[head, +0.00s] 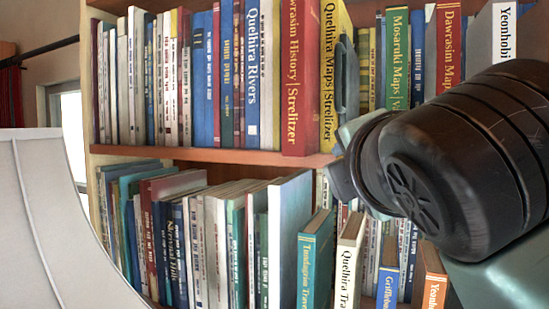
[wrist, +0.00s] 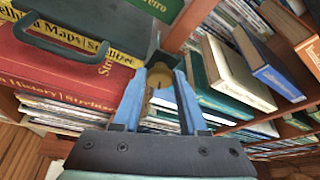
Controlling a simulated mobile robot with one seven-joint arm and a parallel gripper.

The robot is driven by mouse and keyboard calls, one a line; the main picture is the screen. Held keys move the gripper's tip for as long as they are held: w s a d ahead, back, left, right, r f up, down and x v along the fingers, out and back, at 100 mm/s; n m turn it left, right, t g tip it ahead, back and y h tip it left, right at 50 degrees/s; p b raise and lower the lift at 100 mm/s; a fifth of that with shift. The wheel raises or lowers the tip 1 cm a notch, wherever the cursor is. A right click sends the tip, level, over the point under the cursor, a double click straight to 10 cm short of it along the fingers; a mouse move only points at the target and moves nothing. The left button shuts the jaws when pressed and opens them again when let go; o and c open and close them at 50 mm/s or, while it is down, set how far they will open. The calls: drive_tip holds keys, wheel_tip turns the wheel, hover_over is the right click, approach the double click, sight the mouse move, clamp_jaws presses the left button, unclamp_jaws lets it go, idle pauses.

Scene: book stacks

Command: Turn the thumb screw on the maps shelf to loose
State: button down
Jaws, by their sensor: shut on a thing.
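In the wrist view, the thumb screw (wrist: 159,76) is a small, round, brass-coloured knob at the shelf edge. A dark bracket sits directly behind it. My gripper (wrist: 158,84) has its two blue fingers shut on the knob, one on each side. The fingers hide part of the screw, and I cannot tell which way it is set. In the head view my dark wrist and arm cover the screw and the fingers. The maps shelf (head: 215,155) is the upper wooden shelf, holding the yellow "Quelhira Maps" book (head: 333,70).
A grey bookend (head: 346,78) stands beside the yellow book; its dark loop (wrist: 62,45) shows close in the wrist view. The red "Dawrasim History" book (head: 299,85) stands left of it. Below, teal (head: 313,262) and cream (head: 347,262) books stick out from the lower shelf.

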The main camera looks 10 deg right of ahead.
drive_tip(key=n+g+h+p, duration=0.1)
drive_tip(key=n+g, duration=0.1)
drive_tip(key=n, duration=0.1)
drive_tip(key=shift+r+n, duration=0.1)
drive_tip(key=shift+n, duration=0.2)
idle(0.4)
drive_tip(key=shift+a, duration=0.1)
drive_tip(key=shift+c, duration=2.3)
unclamp_jaws()
drive_tip(key=shift+p, duration=0.35)
